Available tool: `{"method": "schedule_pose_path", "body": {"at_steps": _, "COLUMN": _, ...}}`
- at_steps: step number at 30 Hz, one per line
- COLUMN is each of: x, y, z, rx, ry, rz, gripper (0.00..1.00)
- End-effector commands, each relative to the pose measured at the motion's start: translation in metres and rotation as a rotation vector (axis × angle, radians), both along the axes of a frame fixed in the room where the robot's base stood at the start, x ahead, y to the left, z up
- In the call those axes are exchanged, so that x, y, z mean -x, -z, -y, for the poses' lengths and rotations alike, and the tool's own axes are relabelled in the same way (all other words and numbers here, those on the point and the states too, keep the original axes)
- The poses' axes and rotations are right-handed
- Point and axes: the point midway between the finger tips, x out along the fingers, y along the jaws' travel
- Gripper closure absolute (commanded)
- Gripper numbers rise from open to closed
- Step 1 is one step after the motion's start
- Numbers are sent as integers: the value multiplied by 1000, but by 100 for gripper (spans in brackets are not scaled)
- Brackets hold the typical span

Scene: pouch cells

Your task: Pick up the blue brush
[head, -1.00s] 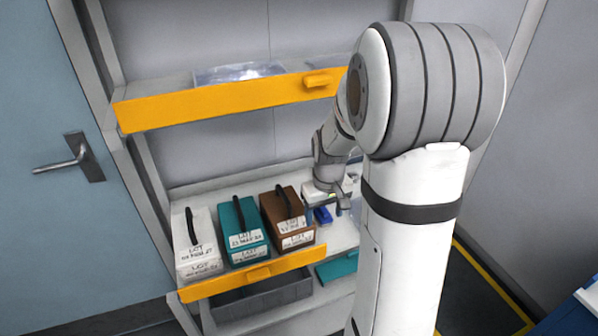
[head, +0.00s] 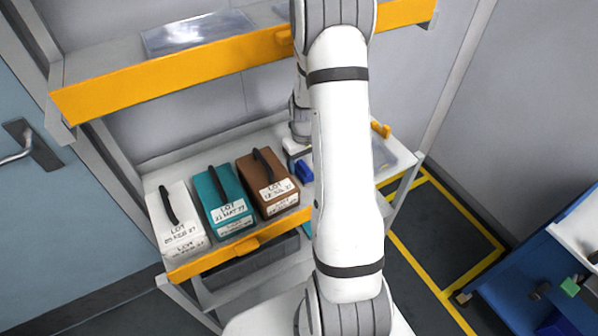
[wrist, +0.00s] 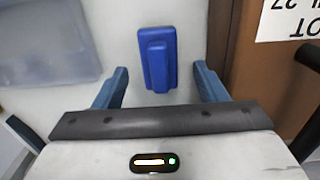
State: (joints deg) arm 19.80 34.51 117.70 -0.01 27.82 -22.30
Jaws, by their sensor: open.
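The blue brush (wrist: 158,60) lies on the light shelf surface in the wrist view, ahead of my gripper and roughly midway between its fingers. My gripper (wrist: 160,85) is open and empty, with one blue-grey finger on each side and clear gaps to the brush. In the head view the brush (head: 304,171) shows as a small blue block on the middle shelf, right of the brown box. My gripper is mostly hidden there behind my own arm.
A brown box (head: 266,184), a teal box (head: 223,201) and a white box (head: 176,224) stand left of the brush. In the wrist view the brown box (wrist: 262,65) is close to the right finger. A clear tray (wrist: 45,40) lies to the left. An upper shelf (head: 150,87) overhangs.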

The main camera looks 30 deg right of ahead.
Motion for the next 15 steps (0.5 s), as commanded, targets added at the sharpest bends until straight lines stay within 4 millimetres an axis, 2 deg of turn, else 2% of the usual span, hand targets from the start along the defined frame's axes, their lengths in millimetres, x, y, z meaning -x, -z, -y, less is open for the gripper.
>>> {"method": "schedule_pose_path", "body": {"at_steps": 6, "x": 1, "y": 23, "z": 2, "rx": 0, "ry": 5, "rz": -1, "gripper": 35}}
{"method": "schedule_pose_path", "body": {"at_steps": 15, "x": 0, "y": 26, "z": 2, "rx": 0, "ry": 7, "rz": 1, "gripper": 35}}
